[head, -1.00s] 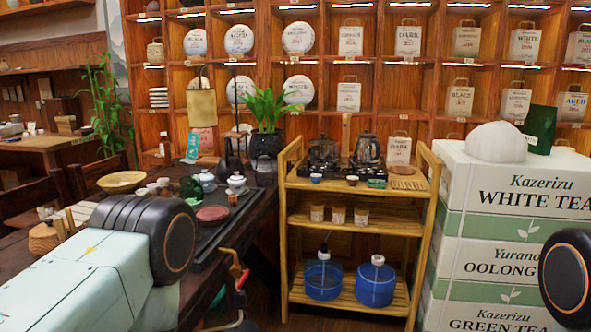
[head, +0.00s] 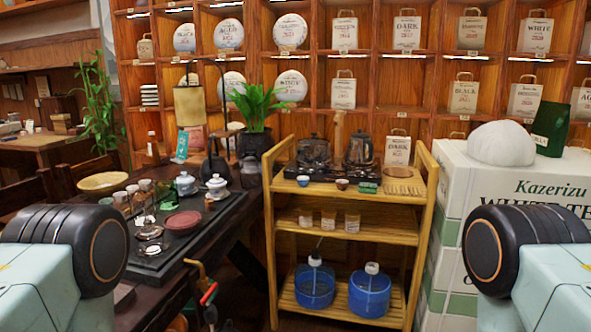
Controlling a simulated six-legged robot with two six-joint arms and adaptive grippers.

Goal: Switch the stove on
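The stove (head: 300,172) appears as a dark unit on the top shelf of the wooden cart (head: 347,196), left of centre. Two dark kettles stand at it: a left kettle (head: 314,152) and a right kettle (head: 360,151). The stove's switch is too small to make out, and whether it is lit cannot be told. My two arms show only as pale links with black joints at the lower left and lower right. Neither gripper is visible.
A dark table at left holds a tea tray (head: 217,217) with white lidded cups and a red disc (head: 183,220). A potted plant (head: 252,110) stands left of the cart. White tea boxes (head: 480,185) stack at right. Two blue water containers (head: 314,287) sit on the cart's bottom shelf.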

